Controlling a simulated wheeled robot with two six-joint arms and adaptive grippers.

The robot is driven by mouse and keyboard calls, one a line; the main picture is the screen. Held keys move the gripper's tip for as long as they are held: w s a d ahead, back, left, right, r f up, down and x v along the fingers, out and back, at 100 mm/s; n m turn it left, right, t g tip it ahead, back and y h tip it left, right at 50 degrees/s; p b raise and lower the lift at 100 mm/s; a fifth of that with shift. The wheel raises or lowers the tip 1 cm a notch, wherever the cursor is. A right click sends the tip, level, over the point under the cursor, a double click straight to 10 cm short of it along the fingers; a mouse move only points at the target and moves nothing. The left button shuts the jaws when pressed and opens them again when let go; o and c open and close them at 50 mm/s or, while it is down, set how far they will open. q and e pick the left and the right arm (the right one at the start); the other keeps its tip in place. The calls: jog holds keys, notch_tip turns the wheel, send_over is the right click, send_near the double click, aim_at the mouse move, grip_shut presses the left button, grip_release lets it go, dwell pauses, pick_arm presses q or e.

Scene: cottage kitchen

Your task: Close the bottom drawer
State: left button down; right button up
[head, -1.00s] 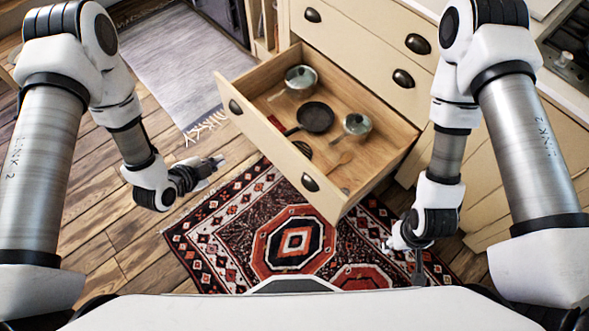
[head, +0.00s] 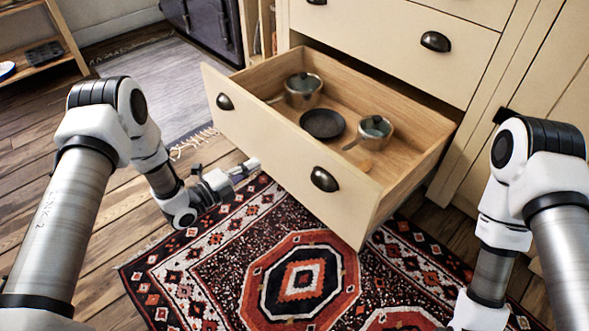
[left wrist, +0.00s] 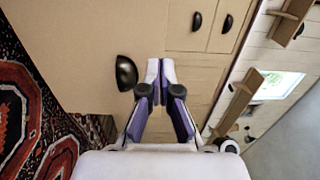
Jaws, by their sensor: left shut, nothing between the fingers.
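The bottom drawer (head: 285,150) is pulled far out of the cream cabinet, its front panel towards me. The panel has two dark cup handles, one on the left (head: 225,102) and one on the right (head: 324,179). My left gripper (head: 248,167) is shut and empty, in front of the panel and below its left part, with no clear contact. In the left wrist view the shut fingers (left wrist: 160,72) point towards the cream drawer front (left wrist: 90,40), with a dark cup handle (left wrist: 126,73) to their left. My right gripper is out of view; only its arm shows at lower right.
Inside the drawer are a lidded pot (head: 303,92), a dark pan (head: 322,124) and a lidded saucepan (head: 376,130). A patterned rug (head: 215,245) lies below the drawer. A grey rug (head: 165,85) lies at the back left. Closed drawers (head: 385,40) stand above.

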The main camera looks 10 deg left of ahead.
aim_at(298, 137)
pick_arm(q)
jog(key=b+x, duration=0.3)
jog(key=x, duration=0.3)
jog(key=b+x, duration=0.3)
jog(key=x, duration=0.4)
jog(key=shift+d+f, duration=0.1)
jog(key=shift+f, duration=0.15)
jog(key=shift+w+d+r+b, duration=0.2)
jog(key=shift+w+d+b, duration=0.05)
jog(key=shift+w+b, duration=0.1)
jog(key=shift+w, duration=0.1)
